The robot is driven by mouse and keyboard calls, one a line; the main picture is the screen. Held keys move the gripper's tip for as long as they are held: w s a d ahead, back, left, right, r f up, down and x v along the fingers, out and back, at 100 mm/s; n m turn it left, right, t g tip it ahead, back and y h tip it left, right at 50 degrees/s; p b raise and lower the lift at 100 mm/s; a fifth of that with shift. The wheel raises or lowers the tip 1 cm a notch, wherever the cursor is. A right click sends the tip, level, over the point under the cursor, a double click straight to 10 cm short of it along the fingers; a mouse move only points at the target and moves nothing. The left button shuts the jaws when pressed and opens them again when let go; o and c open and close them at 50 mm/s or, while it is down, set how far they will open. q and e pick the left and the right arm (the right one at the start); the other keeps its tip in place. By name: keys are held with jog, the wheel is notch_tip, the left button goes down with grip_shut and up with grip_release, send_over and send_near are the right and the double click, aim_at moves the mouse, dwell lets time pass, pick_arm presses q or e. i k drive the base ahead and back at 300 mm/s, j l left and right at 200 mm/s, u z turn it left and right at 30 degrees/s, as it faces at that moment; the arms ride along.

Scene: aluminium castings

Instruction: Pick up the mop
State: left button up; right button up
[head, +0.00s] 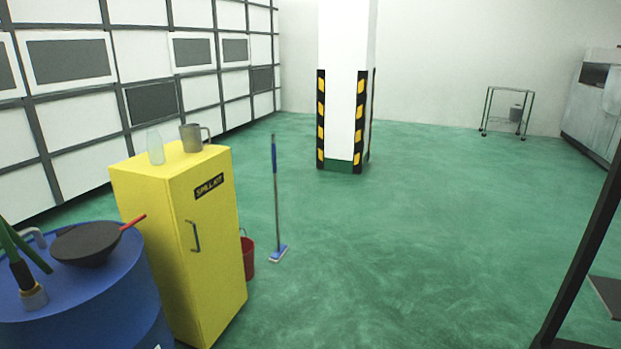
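The mop (276,195) stands upright on the green floor, to the right of the yellow cabinet. It has a thin handle, dark blue at the top and grey lower down. Its flat blue and white head (278,253) rests on the floor. Nothing is in front of the mop. Neither of my grippers shows in the head view.
A yellow spill kit cabinet (215,250) with a glass bottle (155,147) and a grey mug (191,138) on top stands left of the mop. A red bucket (248,258) is partly behind it. A blue drum (110,305) carries a pan (88,245). Floor right of the mop is clear up to a striped pillar (343,60).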

aim_at(281, 250)
jog(key=i, duration=2.35)
